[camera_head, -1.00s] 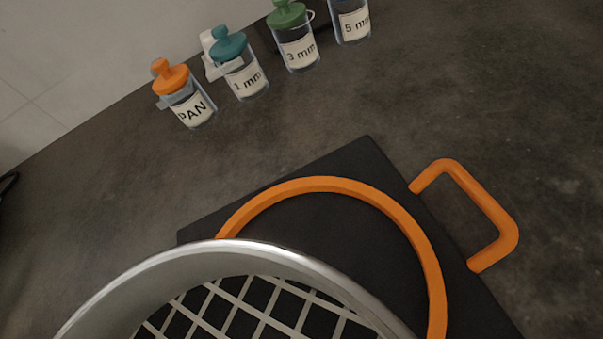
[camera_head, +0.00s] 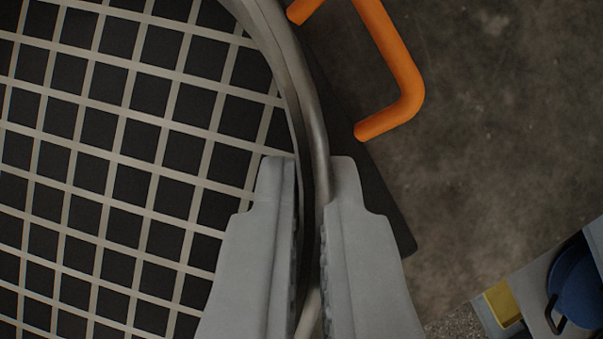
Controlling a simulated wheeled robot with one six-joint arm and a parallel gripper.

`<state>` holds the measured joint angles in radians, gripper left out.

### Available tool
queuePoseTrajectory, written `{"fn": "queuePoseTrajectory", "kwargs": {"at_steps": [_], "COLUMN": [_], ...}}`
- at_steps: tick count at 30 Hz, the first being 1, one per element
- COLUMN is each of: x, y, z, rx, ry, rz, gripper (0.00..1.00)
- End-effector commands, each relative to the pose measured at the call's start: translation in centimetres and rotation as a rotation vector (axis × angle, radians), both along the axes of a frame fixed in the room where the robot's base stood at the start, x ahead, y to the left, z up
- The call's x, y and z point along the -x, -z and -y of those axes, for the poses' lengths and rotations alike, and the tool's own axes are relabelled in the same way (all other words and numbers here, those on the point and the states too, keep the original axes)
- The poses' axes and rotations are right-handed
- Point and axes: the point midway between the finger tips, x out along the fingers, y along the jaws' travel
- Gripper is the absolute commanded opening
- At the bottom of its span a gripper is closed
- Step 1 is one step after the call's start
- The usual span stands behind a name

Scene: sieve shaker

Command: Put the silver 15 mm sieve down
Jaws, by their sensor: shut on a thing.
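The silver sieve (camera_head: 125,120) fills the left half of the view, its coarse square mesh seen from above and its curved metal rim running down the middle. My gripper (camera_head: 312,185) is shut on the sieve's rim, one finger inside the ring and one outside. Black shows through the mesh. A corner of a black flat base (camera_head: 385,215) shows just outside the rim. Whether the sieve touches what lies below it cannot be told.
An orange handle (camera_head: 400,65) sticks out to the right of the rim at the top.

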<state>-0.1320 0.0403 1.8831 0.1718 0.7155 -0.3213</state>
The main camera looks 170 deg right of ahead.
Motion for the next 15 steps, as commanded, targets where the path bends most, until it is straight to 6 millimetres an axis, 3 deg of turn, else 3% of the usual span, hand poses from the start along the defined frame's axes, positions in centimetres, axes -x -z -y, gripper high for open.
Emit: {"fn": "queuePoseTrajectory", "kwargs": {"at_steps": [15], "x": [0.0], "y": [4.3], "z": [0.0], "rx": [0.0], "ry": [0.0], "rz": [-0.001], "gripper": [0.0]}}
